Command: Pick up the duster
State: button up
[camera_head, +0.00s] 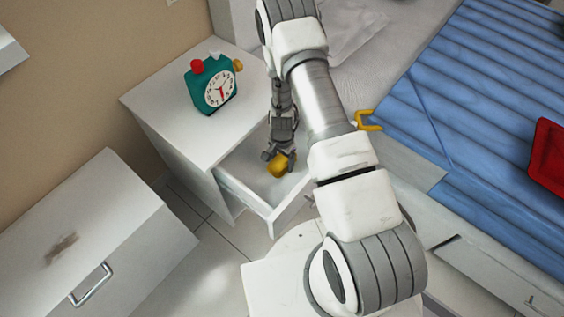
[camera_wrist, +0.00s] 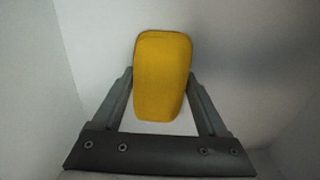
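The yellow duster (camera_wrist: 162,75) is a rounded block, upright in the wrist view. In the head view the duster (camera_head: 278,167) is inside the open drawer, at my gripper's tip. My gripper (camera_head: 272,155) reaches down into the drawer. In the wrist view my gripper's (camera_wrist: 161,74) fingertips meet the left and right sides of the duster. It looks shut on it. I cannot tell whether the duster still touches the drawer floor.
The open drawer (camera_head: 246,196) has walls close around my gripper. A green alarm clock (camera_head: 212,86) stands on the white nightstand (camera_head: 150,104). A bed with a blue cover (camera_head: 470,75) is at right. A white cabinet (camera_head: 110,235) is at lower left.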

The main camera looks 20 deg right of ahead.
aim_at(282, 159)
jog(key=c, duration=0.6)
jog(key=shift+o, duration=0.2)
notch_tip(282, 159, up, 10)
jog(key=p, duration=0.3)
